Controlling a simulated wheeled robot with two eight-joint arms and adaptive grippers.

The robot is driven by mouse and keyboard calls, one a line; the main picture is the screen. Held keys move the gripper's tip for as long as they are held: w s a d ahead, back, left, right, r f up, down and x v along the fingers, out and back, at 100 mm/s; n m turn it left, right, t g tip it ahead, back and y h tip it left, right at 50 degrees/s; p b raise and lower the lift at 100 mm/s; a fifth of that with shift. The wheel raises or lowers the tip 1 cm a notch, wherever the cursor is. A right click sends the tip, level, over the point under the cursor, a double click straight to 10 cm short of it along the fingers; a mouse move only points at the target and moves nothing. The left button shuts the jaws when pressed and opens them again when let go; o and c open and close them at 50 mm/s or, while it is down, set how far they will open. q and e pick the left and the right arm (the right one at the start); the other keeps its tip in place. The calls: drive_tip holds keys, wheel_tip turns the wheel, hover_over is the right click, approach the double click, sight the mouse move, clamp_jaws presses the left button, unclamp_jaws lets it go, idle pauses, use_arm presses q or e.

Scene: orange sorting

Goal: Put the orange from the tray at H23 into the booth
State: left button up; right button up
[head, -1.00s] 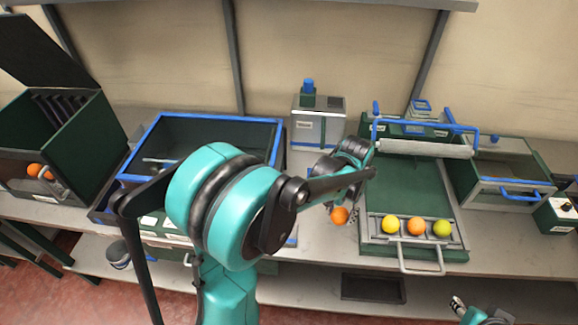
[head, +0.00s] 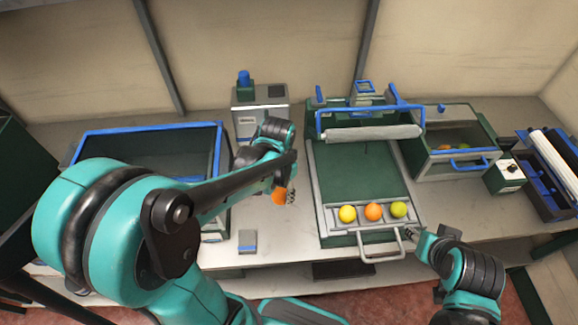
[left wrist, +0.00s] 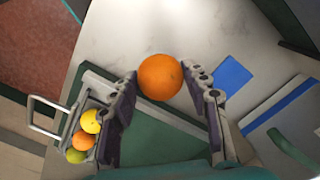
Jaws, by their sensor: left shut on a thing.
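My left gripper (head: 285,196) is shut on an orange (head: 279,197) above the bench, left of the green tray (head: 326,212). The left wrist view shows this orange (left wrist: 160,77) between the fingertips of the left gripper (left wrist: 162,88). On the tray's front rack lie a yellow fruit (head: 347,213), another orange (head: 373,211) and a green fruit (head: 398,209). My right gripper (head: 420,238) is near the tray's front right corner, by its handle; its fingers are too small to read. I cannot tell which container is the booth; no H23 label is readable.
A blue-rimmed bin (head: 150,131) stands left and a grey box with a blue knob (head: 261,113) behind. A clear-lidded case (head: 430,170) holding fruit is right of the tray. A dark green box (head: 14,165) is cut off at left.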

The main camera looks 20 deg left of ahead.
use_arm(q)
drive_tip(key=w+a+f+b, duration=0.1)
drive_tip(key=w+a+f, duration=0.1)
drive_tip(key=w+a+f+b, duration=0.1)
drive_tip(key=w+a+f, duration=0.1)
drive_tip(key=w, duration=0.1)
drive_tip(key=w+a+f+b, duration=0.1)
drive_tip(key=w+a+f, duration=0.2)
drive_tip(key=shift+w+a+b, duration=0.1)
drive_tip(key=shift+w+b, duration=0.15)
drive_tip(key=shift+b, duration=0.15)
wheel_tip(320, 180, down, 4)
drive_tip(key=shift+f+b, duration=0.1)
drive_tip(key=shift+b, duration=0.75)
drive_tip(key=o, duration=1.2)
